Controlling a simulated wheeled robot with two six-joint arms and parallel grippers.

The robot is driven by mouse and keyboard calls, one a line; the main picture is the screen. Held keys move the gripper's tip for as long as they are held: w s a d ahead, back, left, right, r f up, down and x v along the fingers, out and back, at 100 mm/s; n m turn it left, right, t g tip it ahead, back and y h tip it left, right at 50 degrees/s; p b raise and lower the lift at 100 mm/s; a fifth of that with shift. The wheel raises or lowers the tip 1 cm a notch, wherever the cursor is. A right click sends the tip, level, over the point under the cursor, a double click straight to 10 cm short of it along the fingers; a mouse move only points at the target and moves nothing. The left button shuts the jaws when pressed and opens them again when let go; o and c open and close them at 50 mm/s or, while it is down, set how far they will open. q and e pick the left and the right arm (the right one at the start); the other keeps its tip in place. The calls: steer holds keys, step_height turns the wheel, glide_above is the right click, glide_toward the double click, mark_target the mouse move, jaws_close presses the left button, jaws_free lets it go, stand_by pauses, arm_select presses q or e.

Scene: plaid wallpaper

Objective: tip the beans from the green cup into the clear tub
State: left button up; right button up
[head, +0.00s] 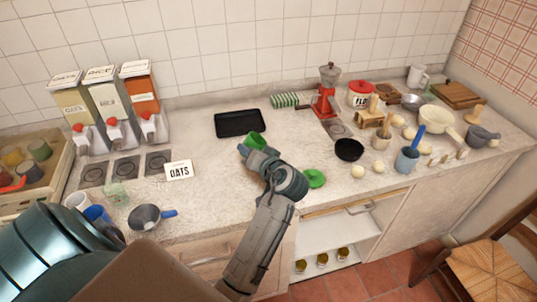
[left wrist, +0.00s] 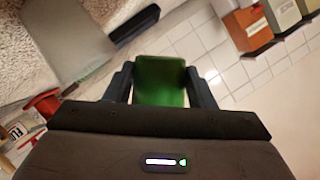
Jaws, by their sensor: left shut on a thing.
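The green cup (head: 257,139) is held above the counter in front of the black tray. My left gripper (head: 250,146) is shut on it, and in the head view the cup looks tilted. In the left wrist view the green cup (left wrist: 160,82) sits between the two dark fingers (left wrist: 160,85). I cannot see any beans in it. A small see-through tub (head: 116,194), with a greenish tint, stands on the counter at the left, well away from the cup. My right gripper is not in view.
The black tray (head: 240,123) lies behind the cup. An OATS card (head: 179,170), a grey pan (head: 146,217) and a blue cup (head: 96,214) are at left. A green round thing (head: 314,178) and a black bowl (head: 349,149) are at right. Counter between card and cup is clear.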

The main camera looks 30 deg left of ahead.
arm_select(q)
steer(key=shift+d+r, duration=0.1)
steer(key=shift+r, duration=0.2)
steer(key=shift+w+r+m+y+p, duration=0.1)
steer(key=shift+w+m+y+p, duration=0.2)
steer(key=shift+m+p, duration=0.3)
steer(key=shift+f+m, duration=0.3)
steer(key=shift+s+f+m+g+y, duration=0.1)
steer(key=shift+s+m+g+y, duration=0.1)
steer(key=shift+m+g+y, duration=0.2)
steer(key=shift+w+d+r+m+p, duration=0.1)
steer(key=shift+r+m+p, duration=0.2)
steer(key=shift+p, duration=0.5)
steer(key=shift+w+r+m+y+p, duration=0.15)
steer(key=shift+m+y+p, duration=0.15)
steer(key=shift+m+p, duration=0.15)
steer(key=shift+s, duration=0.2)
